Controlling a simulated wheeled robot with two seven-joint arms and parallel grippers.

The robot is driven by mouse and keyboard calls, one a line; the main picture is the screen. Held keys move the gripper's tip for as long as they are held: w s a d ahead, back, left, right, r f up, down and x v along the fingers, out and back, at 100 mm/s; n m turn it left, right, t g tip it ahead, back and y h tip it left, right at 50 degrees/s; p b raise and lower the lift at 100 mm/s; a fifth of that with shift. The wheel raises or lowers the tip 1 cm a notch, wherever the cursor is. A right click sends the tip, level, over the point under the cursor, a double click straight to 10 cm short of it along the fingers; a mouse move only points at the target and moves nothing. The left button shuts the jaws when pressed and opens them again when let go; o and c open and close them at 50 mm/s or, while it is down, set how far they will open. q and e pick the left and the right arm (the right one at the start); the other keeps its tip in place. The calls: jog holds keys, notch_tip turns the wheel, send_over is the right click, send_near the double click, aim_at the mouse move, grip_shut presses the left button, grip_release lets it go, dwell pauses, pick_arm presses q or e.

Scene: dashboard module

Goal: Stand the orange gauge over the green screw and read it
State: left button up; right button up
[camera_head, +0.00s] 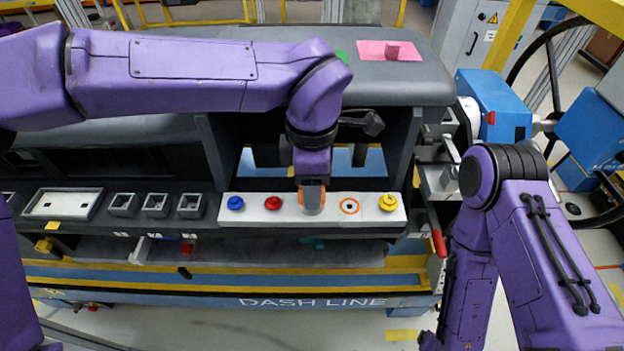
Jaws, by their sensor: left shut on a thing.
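My left gripper (312,200) points down at the middle of the white panel (330,217). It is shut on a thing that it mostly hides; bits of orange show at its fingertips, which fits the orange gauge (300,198). I cannot tell whether the gauge touches the panel. No green screw shows; the spot under the gripper is covered. The gauge's reading cannot be seen. My right forearm hangs down at the right, and its gripper is out of view.

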pick_arm(q)
jog(key=shift+f, duration=0.2)
dwell(0.4)
jog(key=o, duration=1.2)
notch_tip(320, 180, up, 10)
jog(key=shift+r+b, duration=0.25)
jog(key=shift+b, duration=0.05)
